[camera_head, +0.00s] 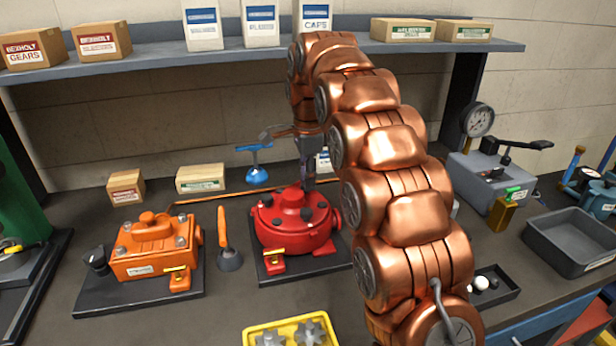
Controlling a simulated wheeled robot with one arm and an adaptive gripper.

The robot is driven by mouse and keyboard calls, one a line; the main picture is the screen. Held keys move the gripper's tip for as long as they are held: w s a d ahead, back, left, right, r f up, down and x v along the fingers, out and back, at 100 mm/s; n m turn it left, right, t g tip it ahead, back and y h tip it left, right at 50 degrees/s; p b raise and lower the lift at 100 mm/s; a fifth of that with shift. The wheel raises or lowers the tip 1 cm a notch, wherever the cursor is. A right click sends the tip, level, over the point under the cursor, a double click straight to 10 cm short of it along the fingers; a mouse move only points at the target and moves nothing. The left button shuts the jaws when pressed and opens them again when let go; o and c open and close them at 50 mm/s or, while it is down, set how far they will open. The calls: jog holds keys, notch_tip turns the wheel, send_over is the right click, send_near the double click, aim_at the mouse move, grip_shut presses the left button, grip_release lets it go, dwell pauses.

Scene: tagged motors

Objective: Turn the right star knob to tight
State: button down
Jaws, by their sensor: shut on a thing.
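A red round motor (294,232) sits on a dark base plate in the middle of the bench. Several small dark knobs show on its top, one of them at the front right (306,214). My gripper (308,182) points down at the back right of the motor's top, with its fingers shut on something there. The fingers and the motor's rim hide what is held; I cannot tell whether it is the right star knob, nor how far it is turned.
An orange motor (152,248) stands at left, with an orange-handled tool (224,235) beside it. A blue tool (257,176) is behind the red motor. A yellow tray (290,322) holds grey star-shaped parts in front. My arm covers the bench right of the motor.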

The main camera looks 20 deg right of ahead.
jog(key=shift+w+r, duration=0.1)
jog(key=shift+r, duration=0.1)
jog(key=c, duration=0.9)
grip_release()
jog(key=shift+f, duration=0.1)
